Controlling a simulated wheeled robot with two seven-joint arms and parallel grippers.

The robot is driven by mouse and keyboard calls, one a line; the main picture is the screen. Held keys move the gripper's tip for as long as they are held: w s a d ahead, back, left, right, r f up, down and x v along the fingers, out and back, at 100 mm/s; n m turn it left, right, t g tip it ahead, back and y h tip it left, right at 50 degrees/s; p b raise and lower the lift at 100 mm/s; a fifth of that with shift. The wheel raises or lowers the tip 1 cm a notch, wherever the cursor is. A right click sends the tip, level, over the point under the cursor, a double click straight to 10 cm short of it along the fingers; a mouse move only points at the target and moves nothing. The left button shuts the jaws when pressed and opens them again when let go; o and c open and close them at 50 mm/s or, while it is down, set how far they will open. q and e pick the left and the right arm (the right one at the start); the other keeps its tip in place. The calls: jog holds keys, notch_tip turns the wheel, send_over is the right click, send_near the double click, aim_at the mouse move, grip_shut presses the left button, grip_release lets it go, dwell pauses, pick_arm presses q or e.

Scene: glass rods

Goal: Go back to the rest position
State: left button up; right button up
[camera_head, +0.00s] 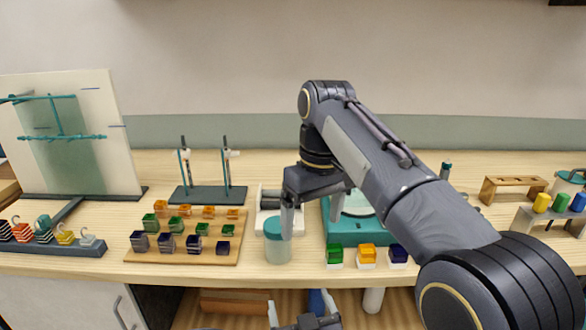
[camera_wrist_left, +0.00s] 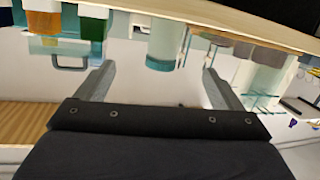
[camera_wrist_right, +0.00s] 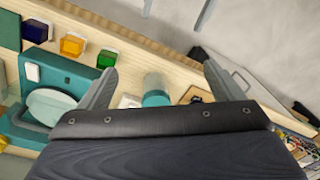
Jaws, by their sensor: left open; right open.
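My right gripper (camera_head: 308,212) is over the bench beside a clear jar with a teal lid (camera_head: 274,227). One of its fingers overlaps the jar in the head view. In the right wrist view its fingers (camera_wrist_right: 160,82) are apart with nothing between them, and the jar (camera_wrist_right: 156,90) shows beyond the gap; I see no contact. My left gripper (camera_head: 304,318) is low at the bottom edge of the head view, in front of the bench. In the left wrist view its fingers (camera_wrist_left: 158,82) are spread and empty. The jar also shows there (camera_wrist_left: 165,45).
A wooden board (camera_head: 137,255) with coloured cubes and a dark stand (camera_head: 208,195) with two upright posts are left. A teal device (camera_head: 345,232) and three coloured cubes (camera_head: 367,255) are right of the jar. A whiteboard (camera_head: 100,140) stands far left. A wooden rack (camera_head: 512,185) is right.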

jog(key=s+d+m+t+y+p, duration=0.1)
jog(key=s+d+m+y+p, duration=0.4)
jog(key=d, duration=0.9)
pick_arm(q)
jog(key=s+a+r+g+h, duration=0.2)
jog(key=a+r+g+h, duration=0.4)
jog(key=a+r+h, duration=0.35)
jog(key=s+a+g+y, duration=0.1)
jog(key=s+a+g, duration=0.1)
jog(key=s+a, duration=0.4)
jog(key=s+a+f+m+g+y+p, duration=0.1)
jog(key=s+a+g, duration=0.1)
jog(key=s+a, duration=0.4)
jog(key=s, duration=0.5)
jog(key=shift+a+m+y+p, duration=0.25)
jog(key=shift+m+y+p, duration=0.05)
jog(key=shift+y, duration=0.05)
pick_arm(e)
jog(key=s+d+f+m+t+h, duration=0.1)
jog(key=s+f, duration=0.3)
jog(key=s, duration=0.5)
jog(key=s+d+f+m+t+h, duration=0.1)
jog(key=s+f+t, duration=0.3)
jog(key=s, duration=0.6)
jog(key=shift+s+d+f+m, duration=0.25)
jog(key=shift+d+f+m, duration=0.35)
jog(key=shift+f, duration=0.15)
